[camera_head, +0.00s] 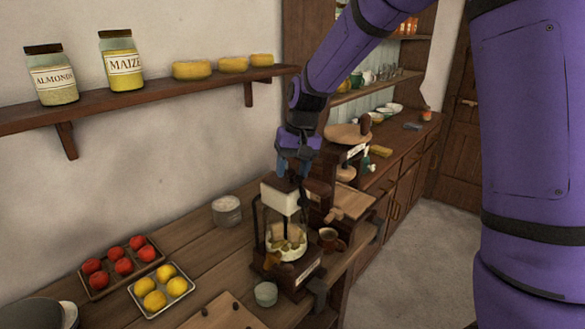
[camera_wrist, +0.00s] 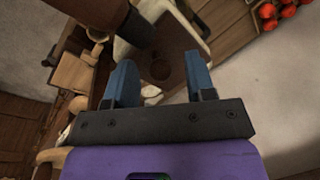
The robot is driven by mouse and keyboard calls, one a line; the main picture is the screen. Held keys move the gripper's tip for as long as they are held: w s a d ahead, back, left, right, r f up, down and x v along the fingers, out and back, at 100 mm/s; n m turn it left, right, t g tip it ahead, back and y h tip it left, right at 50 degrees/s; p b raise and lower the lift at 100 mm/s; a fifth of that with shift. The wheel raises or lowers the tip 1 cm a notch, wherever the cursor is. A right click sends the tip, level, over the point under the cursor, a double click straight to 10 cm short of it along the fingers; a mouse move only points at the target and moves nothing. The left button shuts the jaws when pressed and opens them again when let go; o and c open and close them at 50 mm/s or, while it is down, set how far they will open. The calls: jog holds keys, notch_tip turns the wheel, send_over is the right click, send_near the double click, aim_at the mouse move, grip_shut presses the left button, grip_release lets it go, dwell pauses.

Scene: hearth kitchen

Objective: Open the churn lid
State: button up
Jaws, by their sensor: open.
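The churn (camera_head: 287,247) stands on the wooden counter, with a glass body, a dark frame and base, and yellowish contents. Its cream lid (camera_head: 280,198) sits on top and looks closed. My gripper (camera_head: 291,172) points down just above the lid, close to it; contact cannot be told. In the wrist view my gripper (camera_wrist: 161,82) is open, its two blue fingers apart with nothing clearly held between them. Cream edges of what looks like the lid (camera_wrist: 122,49) show beyond the fingers, partly hidden by a dark brown part.
A tray of red fruit (camera_head: 122,286) and a tray of lemons (camera_head: 190,290) lie left of the churn. A lidded pot (camera_head: 226,211) stands behind, a small cup (camera_head: 265,294) in front, and a brown mug (camera_head: 331,240) to the right. A wall shelf (camera_head: 150,101) holds jars.

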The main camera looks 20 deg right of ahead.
grip_shut()
